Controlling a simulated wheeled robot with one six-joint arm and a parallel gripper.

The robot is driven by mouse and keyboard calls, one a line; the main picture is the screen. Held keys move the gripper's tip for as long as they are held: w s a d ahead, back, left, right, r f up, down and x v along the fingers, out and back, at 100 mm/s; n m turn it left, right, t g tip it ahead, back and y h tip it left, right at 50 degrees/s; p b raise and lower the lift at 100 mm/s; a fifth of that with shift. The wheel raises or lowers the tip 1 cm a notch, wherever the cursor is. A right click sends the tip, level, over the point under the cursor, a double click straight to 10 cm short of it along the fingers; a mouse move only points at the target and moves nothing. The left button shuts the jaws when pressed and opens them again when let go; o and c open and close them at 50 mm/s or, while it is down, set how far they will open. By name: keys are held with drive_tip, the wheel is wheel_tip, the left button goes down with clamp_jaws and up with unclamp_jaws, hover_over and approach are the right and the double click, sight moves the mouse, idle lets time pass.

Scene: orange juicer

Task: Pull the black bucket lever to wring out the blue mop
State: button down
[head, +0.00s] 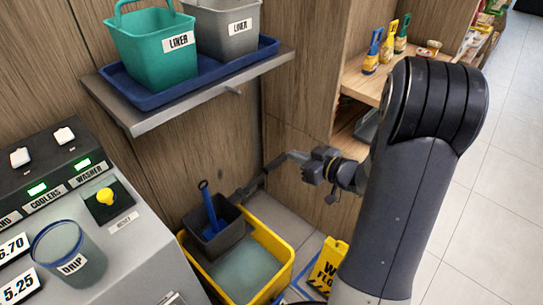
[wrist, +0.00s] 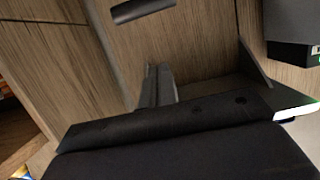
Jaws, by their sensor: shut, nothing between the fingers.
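The yellow mop bucket (head: 283,284) stands on the floor with a dark grey wringer (head: 217,241) at its back left. The black lever (head: 249,187) slants up and right from the wringer. My gripper (head: 272,165) is shut and empty, close to the upper end of the lever; whether they touch is unclear. In the wrist view my gripper's fingers (wrist: 157,88) point towards the wood panel, and a short black bar (wrist: 142,10) shows beyond them.
A shelf (head: 155,120) with a blue tray and two bins overhangs the bucket. A grey juice machine (head: 130,255) stands at left. A wooden cabinet (head: 297,120) rises behind my gripper. A yellow wet-floor sign (head: 328,265) is right of the bucket. Tiled floor is free at far right.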

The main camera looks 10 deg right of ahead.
drive_tip(key=b, duration=0.2)
hover_over(277, 165)
drive_tip(key=w+a, duration=0.1)
drive_tip(key=w, duration=0.1)
drive_tip(key=f, duration=0.2)
drive_tip(key=shift+s+f, duration=0.25)
drive_tip(key=shift+f, duration=0.1)
drive_tip(key=shift+s+d+f+b, duration=0.15)
drive_tip(key=shift+f+b, duration=0.2)
drive_tip(key=shift+f, duration=0.2)
drive_tip(key=shift+s+d+f+b, duration=0.1)
drive_tip(key=shift+f+b, duration=0.2)
drive_tip(key=shift+f, duration=0.2)
drive_tip(key=shift+s+d+f, duration=0.25)
drive_tip(key=shift+s+f, duration=0.15)
drive_tip(key=shift+f, duration=0.15)
drive_tip(key=shift+s+f, duration=0.1)
